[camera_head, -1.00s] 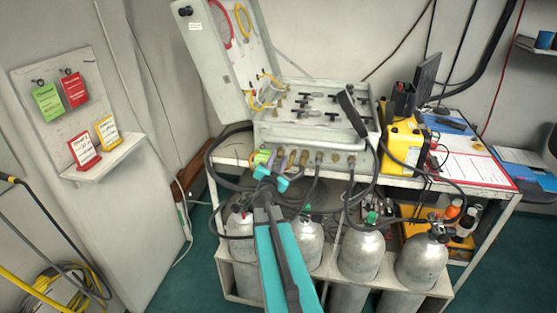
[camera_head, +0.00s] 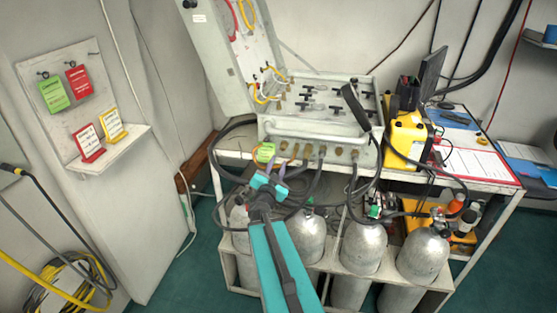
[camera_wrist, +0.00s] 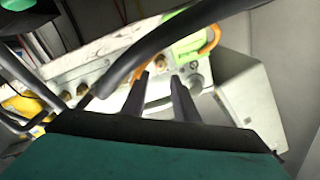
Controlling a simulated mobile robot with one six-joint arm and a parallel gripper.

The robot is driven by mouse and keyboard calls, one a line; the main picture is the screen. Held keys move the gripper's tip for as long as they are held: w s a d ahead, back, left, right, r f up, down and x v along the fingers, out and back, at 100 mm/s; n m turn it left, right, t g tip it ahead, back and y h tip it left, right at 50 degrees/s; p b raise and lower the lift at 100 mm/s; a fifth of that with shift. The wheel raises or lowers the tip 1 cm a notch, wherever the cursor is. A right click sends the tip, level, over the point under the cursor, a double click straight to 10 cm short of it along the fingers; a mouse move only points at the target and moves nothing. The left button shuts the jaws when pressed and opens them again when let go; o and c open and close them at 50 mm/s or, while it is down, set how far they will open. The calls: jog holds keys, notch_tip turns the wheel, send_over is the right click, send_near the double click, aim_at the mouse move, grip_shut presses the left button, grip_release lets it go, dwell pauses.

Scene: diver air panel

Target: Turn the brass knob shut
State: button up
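The grey air panel case (camera_head: 318,140) stands open on the bench, with a row of brass fittings (camera_head: 308,152) along its front face. Brass fittings also show in the wrist view (camera_wrist: 80,89), left of my fingers. I cannot tell which is the brass knob. A green tag (camera_head: 265,152) hangs at the left end of the row. My gripper (camera_head: 272,172) is just below and in front of that end. In the wrist view, its two dark fingers (camera_wrist: 160,75) stand apart with nothing held between them. A dark hose crosses in front and hides part of the row.
Black hoses (camera_head: 226,140) loop from the panel to several grey cylinders (camera_head: 364,248) in a rack below. A yellow device (camera_head: 404,140) stands right of the case. A wall board with tags and a small shelf (camera_head: 110,148) is at left.

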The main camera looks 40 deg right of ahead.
jog(key=shift+p+v, duration=0.85)
jog(key=shift+p, duration=1.5)
jog(key=shift+s+a+r+p, duration=0.2)
jog(key=shift+a+p, duration=0.1)
jog(key=shift+p, duration=0.6)
jog(key=shift+p+v, duration=1.4)
jog(key=shift+p, duration=0.25)
jog(key=shift+f, duration=0.2)
